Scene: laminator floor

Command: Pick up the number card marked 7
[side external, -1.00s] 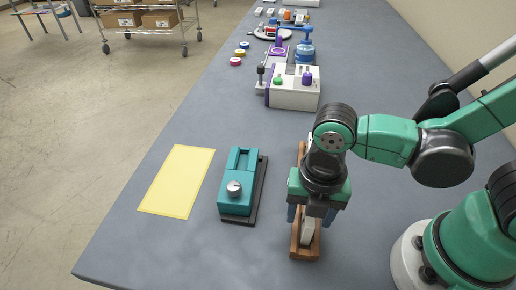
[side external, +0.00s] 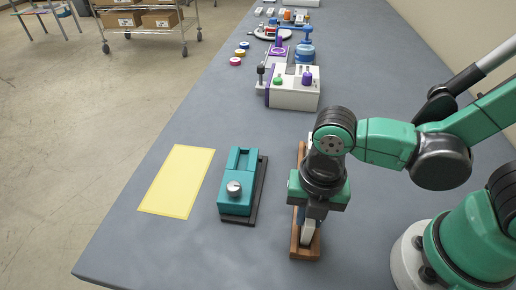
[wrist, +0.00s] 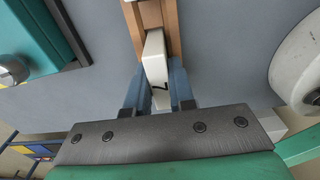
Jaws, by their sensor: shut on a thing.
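A white card (wrist: 155,60) stands in a narrow wooden rack (wrist: 172,22). Part of a dark mark shows on the card, but I cannot read its number. My gripper (wrist: 159,88) has its blue fingers on both sides of the card, shut on it. In the side view my gripper (side external: 310,212) points down over the near part of the wooden rack (side external: 296,248), and the white card (side external: 307,232) shows just below the fingers. The card is still within the rack. My gripper hides much of the rack's middle.
A teal device with a silver knob (side external: 234,188) stands left of the rack, with a yellow sheet (side external: 177,181) beyond it. A white machine with green and purple knobs (side external: 294,96) stands farther back. The grey table (side external: 200,250) is clear at front left.

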